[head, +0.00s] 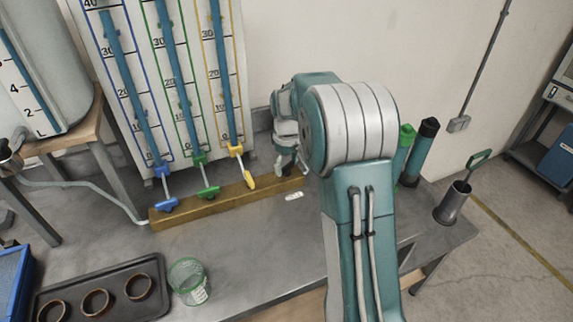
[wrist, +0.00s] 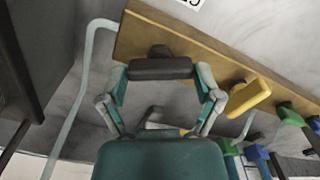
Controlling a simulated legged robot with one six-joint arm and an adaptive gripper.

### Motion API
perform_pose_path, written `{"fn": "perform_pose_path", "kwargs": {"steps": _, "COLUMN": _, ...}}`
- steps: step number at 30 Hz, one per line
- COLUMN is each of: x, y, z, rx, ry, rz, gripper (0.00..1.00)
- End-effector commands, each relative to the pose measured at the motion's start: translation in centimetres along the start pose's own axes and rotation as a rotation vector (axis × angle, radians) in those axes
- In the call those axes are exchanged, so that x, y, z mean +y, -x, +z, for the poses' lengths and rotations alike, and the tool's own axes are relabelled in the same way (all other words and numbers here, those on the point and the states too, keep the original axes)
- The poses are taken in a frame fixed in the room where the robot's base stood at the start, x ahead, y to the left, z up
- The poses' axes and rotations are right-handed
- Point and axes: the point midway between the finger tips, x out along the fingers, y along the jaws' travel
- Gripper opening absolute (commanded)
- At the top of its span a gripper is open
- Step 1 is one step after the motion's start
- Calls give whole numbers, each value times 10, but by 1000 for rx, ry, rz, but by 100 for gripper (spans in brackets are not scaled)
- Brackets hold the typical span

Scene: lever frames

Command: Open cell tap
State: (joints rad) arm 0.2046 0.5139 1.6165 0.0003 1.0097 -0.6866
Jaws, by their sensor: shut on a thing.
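A dark tap handle (wrist: 160,69) sits at the wooden rail (wrist: 215,65) in the wrist view, and lies across the picture. My gripper (wrist: 160,76) has one finger at each end of this handle and is shut on it. In the head view my gripper (head: 287,160) reaches down to the right part of the rail (head: 222,203), and the held handle is mostly hidden there. A blue tap (head: 166,204), a green tap (head: 208,191) and a yellow tap (head: 249,180) stand along the rail to its left. I cannot read which tap is labelled cell.
Scaled tubes stand on a white board (head: 135,75) behind the coloured taps. A glass beaker (head: 188,281) and a dark tray (head: 75,312) with round rings are at the front left. Green and black cylinders (head: 421,152) stand right of my arm. The bench front middle is clear.

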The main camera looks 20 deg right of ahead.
Motion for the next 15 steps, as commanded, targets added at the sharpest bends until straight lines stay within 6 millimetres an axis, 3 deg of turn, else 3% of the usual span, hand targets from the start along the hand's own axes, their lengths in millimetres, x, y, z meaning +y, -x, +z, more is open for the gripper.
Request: {"fn": "perform_pose_path", "kwargs": {"steps": 15, "x": -1, "y": -3, "z": 1, "rx": -6, "ry": 149, "rz": -4, "gripper": 35}}
